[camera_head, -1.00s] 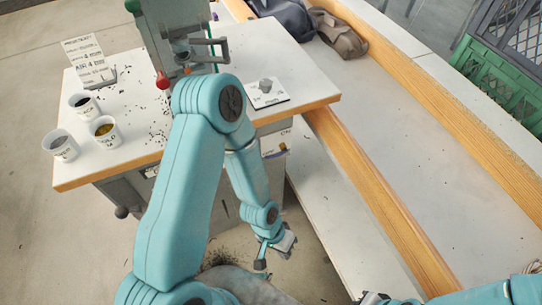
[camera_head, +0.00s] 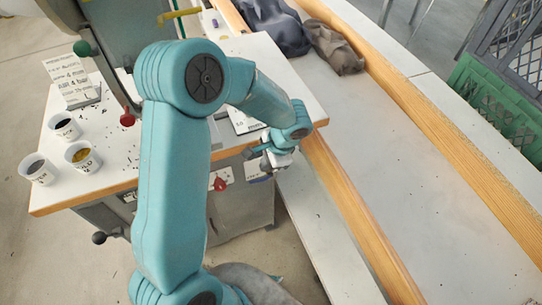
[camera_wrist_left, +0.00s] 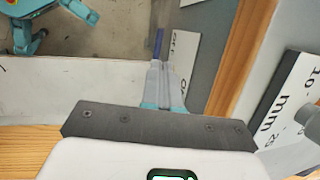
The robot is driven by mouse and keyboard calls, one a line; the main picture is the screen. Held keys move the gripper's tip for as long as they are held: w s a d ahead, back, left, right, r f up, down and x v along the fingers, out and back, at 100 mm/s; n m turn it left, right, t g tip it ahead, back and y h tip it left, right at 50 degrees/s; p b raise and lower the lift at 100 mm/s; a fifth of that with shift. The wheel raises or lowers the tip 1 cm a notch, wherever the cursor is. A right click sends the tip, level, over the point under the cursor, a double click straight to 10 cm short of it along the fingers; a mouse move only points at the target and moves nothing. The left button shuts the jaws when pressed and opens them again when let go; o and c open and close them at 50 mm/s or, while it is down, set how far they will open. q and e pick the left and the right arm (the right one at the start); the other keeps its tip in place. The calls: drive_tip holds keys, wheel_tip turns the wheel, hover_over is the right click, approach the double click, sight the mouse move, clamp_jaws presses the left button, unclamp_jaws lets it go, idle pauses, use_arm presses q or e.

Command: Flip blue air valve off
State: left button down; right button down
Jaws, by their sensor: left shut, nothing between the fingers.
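The blue air valve shows in the left wrist view as a narrow blue handle (camera_wrist_left: 158,40), just beyond my fingertips beside a white label plate (camera_wrist_left: 182,62). I cannot tell whether the fingers touch it. My left gripper (camera_head: 266,162) is at the right front side of the press table, below the tabletop edge. It is shut and empty, and its fingers also show in the left wrist view (camera_wrist_left: 162,75). In the head view the gripper and wrist hide most of the valve. My right gripper is not in view.
A red handle (camera_head: 220,184) sits on the table's front panel, left of the gripper. The press with its red-knobbed lever (camera_head: 127,119) stands on the table (camera_head: 110,175). Several cups (camera_head: 82,157) stand at the left. A wood-edged bench (camera_head: 420,150) lies at the right.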

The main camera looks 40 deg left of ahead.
sight(257, 180)
use_arm(q)
drive_tip(key=x, duration=0.7)
drive_tip(key=shift+s+f, duration=0.15)
drive_tip(key=shift+s, duration=0.1)
drive_tip(key=shift+w, duration=0.1)
